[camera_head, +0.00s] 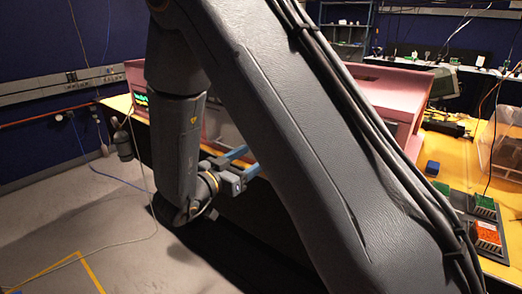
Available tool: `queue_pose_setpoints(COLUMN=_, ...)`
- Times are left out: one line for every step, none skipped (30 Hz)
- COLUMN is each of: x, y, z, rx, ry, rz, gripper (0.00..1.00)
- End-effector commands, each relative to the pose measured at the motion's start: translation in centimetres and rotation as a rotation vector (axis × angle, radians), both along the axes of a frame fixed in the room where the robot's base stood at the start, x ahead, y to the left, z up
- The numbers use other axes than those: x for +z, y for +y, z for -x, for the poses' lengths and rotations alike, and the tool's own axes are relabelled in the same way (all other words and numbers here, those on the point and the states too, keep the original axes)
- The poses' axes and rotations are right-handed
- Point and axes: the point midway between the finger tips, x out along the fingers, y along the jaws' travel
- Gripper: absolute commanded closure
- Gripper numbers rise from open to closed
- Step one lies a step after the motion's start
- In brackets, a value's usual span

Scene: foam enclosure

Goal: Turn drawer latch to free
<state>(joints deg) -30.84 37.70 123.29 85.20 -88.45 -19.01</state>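A pink foam enclosure (393,88) stands on the yellow-topped bench behind my arm. Its left end (136,76) shows beside my arm, and its middle is hidden. My gripper (250,157) has two blue fingers pointing right, toward the front of the enclosure and bench. The fingers are apart, and I see nothing between them. Their tips are close to my large arm link, which covers much of what lies beyond. I cannot make out the drawer or its latch; whether the fingers touch anything is unclear.
On the bench at right are a blue block (432,168), green (485,204) and orange (488,234) parts on dark trays, and a clear bin (503,148). A grey cable hangs at left over open grey floor (95,215) with yellow tape.

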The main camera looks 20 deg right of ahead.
Motion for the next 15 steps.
queue_pose_setpoints(x=0.1, y=-0.8, z=-0.5, rx=-0.003, ry=0.0, rz=0.0, gripper=0.38)
queue_pose_setpoints(x=0.1, y=-1.2, z=-0.7, rx=-0.003, ry=0.001, rz=-0.001, gripper=0.38)
queue_pose_setpoints(x=0.1, y=-1.6, z=-1.1, rx=-0.003, ry=0.001, rz=-0.001, gripper=0.38)
queue_pose_setpoints(x=0.1, y=-1.9, z=-1.3, rx=-0.002, ry=0.0, rz=-0.001, gripper=0.38)
queue_pose_setpoints(x=0.1, y=-2.2, z=-1.5, rx=-0.001, ry=0.0, rz=-0.001, gripper=0.38)
queue_pose_setpoints(x=0.1, y=-2.6, z=-1.8, rx=-0.002, ry=0.0, rz=-0.001, gripper=0.38)
queue_pose_setpoints(x=0.1, y=-2.8, z=-1.9, rx=-0.001, ry=0.0, rz=-0.001, gripper=0.38)
queue_pose_setpoints(x=0.1, y=-3.0, z=-2.1, rx=-0.001, ry=0.001, rz=-0.001, gripper=0.38)
queue_pose_setpoints(x=0.0, y=-3.2, z=-2.2, rx=0.0, ry=0.001, rz=-0.001, gripper=0.38)
queue_pose_setpoints(x=0.0, y=-3.3, z=-2.3, rx=0.0, ry=0.001, rz=-0.001, gripper=0.38)
queue_pose_setpoints(x=0.0, y=-3.4, z=-2.4, rx=0.0, ry=0.001, rz=-0.001, gripper=0.38)
queue_pose_setpoints(x=0.0, y=-3.4, z=-2.5, rx=0.0, ry=0.0, rz=-0.001, gripper=0.38)
queue_pose_setpoints(x=0.0, y=-3.5, z=-2.5, rx=0.0, ry=0.0, rz=-0.001, gripper=0.38)
queue_pose_setpoints(x=0.0, y=-3.5, z=-2.5, rx=0.001, ry=0.0, rz=-0.001, gripper=0.38)
queue_pose_setpoints(x=0.0, y=-3.5, z=-2.5, rx=0.001, ry=0.0, rz=-0.001, gripper=0.38)
